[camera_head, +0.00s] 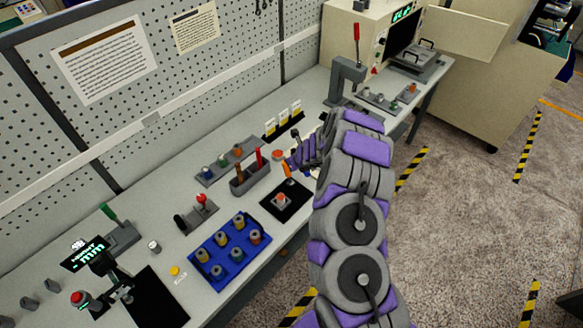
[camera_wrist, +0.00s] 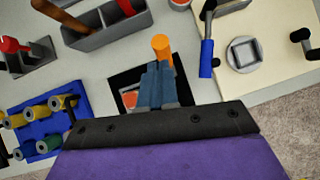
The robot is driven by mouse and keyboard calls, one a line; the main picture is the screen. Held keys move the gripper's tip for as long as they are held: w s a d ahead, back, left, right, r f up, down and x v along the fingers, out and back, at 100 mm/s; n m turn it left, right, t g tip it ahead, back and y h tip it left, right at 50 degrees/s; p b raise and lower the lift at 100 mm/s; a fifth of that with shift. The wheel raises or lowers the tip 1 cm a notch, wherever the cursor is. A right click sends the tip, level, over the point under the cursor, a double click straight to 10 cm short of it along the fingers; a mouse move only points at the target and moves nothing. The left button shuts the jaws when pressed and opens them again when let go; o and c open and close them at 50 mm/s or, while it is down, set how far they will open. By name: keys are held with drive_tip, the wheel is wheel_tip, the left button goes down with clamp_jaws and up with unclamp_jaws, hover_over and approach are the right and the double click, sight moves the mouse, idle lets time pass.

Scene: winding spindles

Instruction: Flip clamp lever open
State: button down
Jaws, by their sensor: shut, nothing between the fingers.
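My gripper (camera_wrist: 157,70) is shut, its grey-blue fingers together over the black mat in the wrist view. An orange upright handle (camera_wrist: 162,46), which looks like the clamp lever, shows just beyond the fingertips. I cannot tell whether they touch. In the head view the orange handle (camera_head: 287,171) stands at the back of the black mat (camera_head: 298,205), just left of my gripper (camera_head: 296,164). A grey fixture with an orange-red top (camera_head: 281,200) sits on the mat; the fingers partly hide it in the wrist view (camera_wrist: 130,98). The handle's base is hidden.
A grey holder (camera_head: 250,180) with upright tools stands left of the mat. A blue tray (camera_head: 230,255) of spindles lies at the front left. A blue-handled crank (camera_wrist: 206,58) and a cream plate (camera_wrist: 270,35) lie to the right in the wrist view. A grey press (camera_head: 345,80) stands farther back.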

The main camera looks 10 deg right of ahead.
drive_tip(key=s+r, duration=0.3)
drive_tip(key=r, duration=0.6)
drive_tip(key=shift+d+r+p, duration=0.2)
drive_tip(key=shift+p, duration=0.2)
drive_tip(key=shift+a, duration=0.25)
drive_tip(key=s+a+r+n+y+b, duration=0.3)
drive_tip(key=s+a+r+n+b, duration=0.3)
drive_tip(key=a+n, duration=0.25)
drive_tip(key=s+a+r+n+g+b, duration=0.1)
drive_tip(key=s+a+n+g+b, duration=0.1)
drive_tip(key=s+a+n, duration=0.3)
drive_tip(key=s+a+r+n+g+b, duration=0.1)
drive_tip(key=s+r+n+b, duration=0.15)
drive_tip(key=s, duration=0.35)
drive_tip(key=s+d+f+n+g+h+b, duration=0.1)
drive_tip(key=s+d+f+n+h+b, duration=0.1)
drive_tip(key=s, duration=0.9)
drive_tip(key=s+d+f+n+g+h+b, duration=0.2)
drive_tip(key=s+d+n+b, duration=0.3)
drive_tip(key=s+n, duration=0.3)
drive_tip(key=s+d+f+n+g+h+b, duration=0.1)
drive_tip(key=s+d+f+n+b, duration=0.3)
drive_tip(key=s, duration=1)
drive_tip(key=shift+s+d+n+g+h, duration=0.15)
drive_tip(key=shift+d+n+g+h, duration=0.25)
drive_tip(key=shift+d+g, duration=0.35)
